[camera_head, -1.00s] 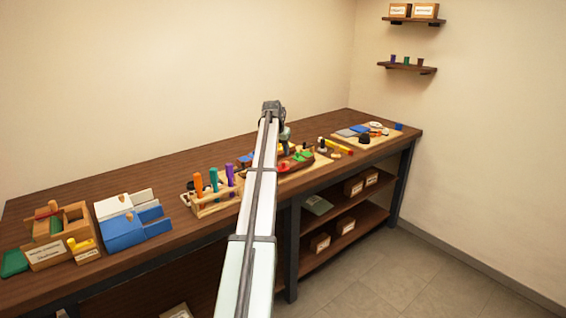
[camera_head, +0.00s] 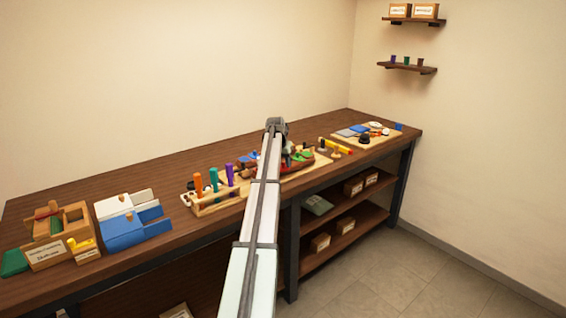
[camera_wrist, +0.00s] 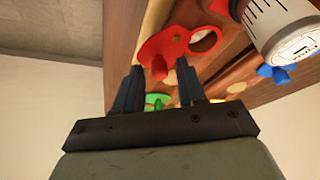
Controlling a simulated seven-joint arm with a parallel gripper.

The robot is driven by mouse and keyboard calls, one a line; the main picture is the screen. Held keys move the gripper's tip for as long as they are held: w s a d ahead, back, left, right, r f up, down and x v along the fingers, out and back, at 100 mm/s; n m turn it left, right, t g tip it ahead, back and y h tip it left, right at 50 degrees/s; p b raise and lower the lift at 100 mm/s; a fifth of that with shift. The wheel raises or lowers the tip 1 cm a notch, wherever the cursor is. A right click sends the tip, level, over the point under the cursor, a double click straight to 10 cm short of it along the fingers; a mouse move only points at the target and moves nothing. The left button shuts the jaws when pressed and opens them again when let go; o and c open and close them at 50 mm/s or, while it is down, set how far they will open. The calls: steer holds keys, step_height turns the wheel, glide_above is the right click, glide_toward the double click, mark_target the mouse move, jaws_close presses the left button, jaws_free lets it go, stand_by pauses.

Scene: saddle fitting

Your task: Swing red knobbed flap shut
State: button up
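The red flap (camera_wrist: 170,42) with its red knob (camera_wrist: 160,70) shows at the upper middle of the wrist view, on a wooden board. A pale round patch edged in red (camera_wrist: 203,41) lies just right of it; whether this is an uncovered opening is unclear. My gripper (camera_wrist: 159,67) is open, its two dark fingers apart. The knob appears in the gap between the fingertips, with no finger seen pressing on it; the depth between them is hard to judge. In the head view my arm hides much of the board and I cannot make out the flap surely.
A green knobbed piece (camera_wrist: 157,101) and a blue knob (camera_wrist: 276,73) are close by. A white cylinder with dark marks (camera_wrist: 285,25) stands right of the flap. A rack with coloured handles (camera_head: 213,190) stands left of my arm on the bench (camera_head: 150,165).

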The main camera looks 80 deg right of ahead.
jaws_close()
